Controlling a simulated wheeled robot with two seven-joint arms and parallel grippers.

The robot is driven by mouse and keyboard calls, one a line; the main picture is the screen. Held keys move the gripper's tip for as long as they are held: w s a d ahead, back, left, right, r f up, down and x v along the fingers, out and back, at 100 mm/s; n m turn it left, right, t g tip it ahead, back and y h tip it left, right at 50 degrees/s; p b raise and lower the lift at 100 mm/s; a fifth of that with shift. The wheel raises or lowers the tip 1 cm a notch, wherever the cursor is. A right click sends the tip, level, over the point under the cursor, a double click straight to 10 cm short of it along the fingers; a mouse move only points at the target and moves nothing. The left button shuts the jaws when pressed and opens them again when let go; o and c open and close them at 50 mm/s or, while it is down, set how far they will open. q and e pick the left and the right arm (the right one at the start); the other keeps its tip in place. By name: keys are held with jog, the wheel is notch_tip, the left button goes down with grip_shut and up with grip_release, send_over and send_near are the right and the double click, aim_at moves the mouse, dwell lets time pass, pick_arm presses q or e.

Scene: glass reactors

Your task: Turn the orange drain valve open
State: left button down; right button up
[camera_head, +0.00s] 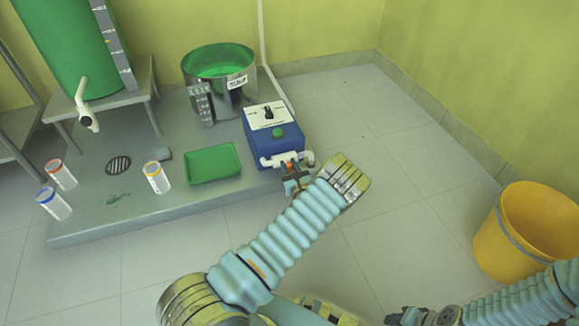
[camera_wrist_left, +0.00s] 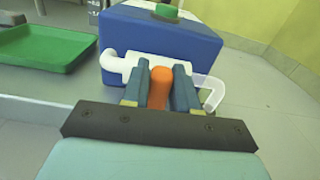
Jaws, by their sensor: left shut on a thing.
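The orange drain valve handle (camera_wrist_left: 160,88) sits on a white pipe fitting (camera_wrist_left: 118,65) at the front of a blue box-shaped unit (camera_wrist_left: 165,38). In the head view the blue unit (camera_head: 284,137) stands at the right end of a grey platform. My left gripper (camera_head: 291,180) is at the fitting. In the left wrist view its two fingers (camera_wrist_left: 161,92) are shut on the orange handle, one on each side. The handle's lower part is hidden. Part of my right arm shows at the lower right; what may be its gripper (camera_head: 405,318) is cut off by the edge.
A green tray (camera_head: 212,164) lies left of the blue unit, with a steel pot (camera_head: 222,75) behind it. A yellow bucket (camera_head: 530,235) stands at the right. The floor between is clear.

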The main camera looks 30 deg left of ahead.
aim_at(280, 166)
pick_arm(q)
jog(key=n, duration=0.4)
jog(key=shift+s+a+f+p, duration=0.1)
jog(key=shift+s+a+p, duration=0.15)
jog(key=shift+s+p, duration=0.15)
jog(key=shift+s+a+f+n+b, duration=0.15)
jog(key=shift+f+n, duration=0.25)
jog(key=shift+n, duration=1.85)
jog(key=shift+s+a+f+n+b, duration=0.1)
jog(key=shift+s+a+f+n, duration=0.25)
jog(key=shift+n, duration=1.95)
jog(key=shift+s+f+n+b, duration=0.1)
jog(key=shift+f+n, duration=0.4)
jog(key=shift+n, duration=1.75)
jog(key=c, duration=1)
grip_release()
jog(key=shift+o, duration=0.2)
